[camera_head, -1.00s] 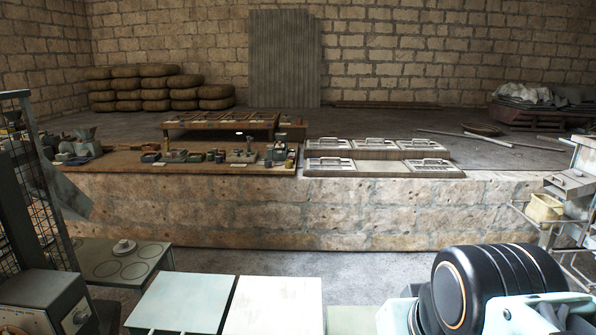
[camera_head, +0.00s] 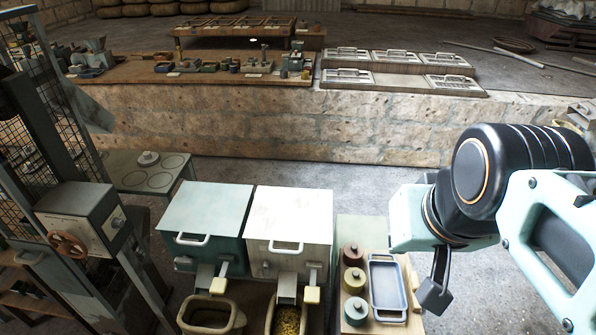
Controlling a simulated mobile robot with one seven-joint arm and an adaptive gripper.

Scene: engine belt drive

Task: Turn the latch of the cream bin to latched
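The cream bin (camera_head: 290,213) stands in the lower middle, beside a teal bin (camera_head: 206,208). Its front has a white handle (camera_head: 286,249), a grey chute, and a lever with a yellow end (camera_head: 312,294) hanging down to the right of the chute. I cannot tell for sure whether this lever is the latch. My gripper (camera_head: 436,292) is at the right, pointing down, well apart from the cream bin. Only a dark finger part shows, and its opening is hidden.
Between bin and gripper, a board holds several lidded pots (camera_head: 354,281) and a blue-rimmed tray (camera_head: 387,287). Below the chutes are a tan tub (camera_head: 210,316) and a tub of yellow grains (camera_head: 287,319). A machine with a wheel (camera_head: 68,244) stands left.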

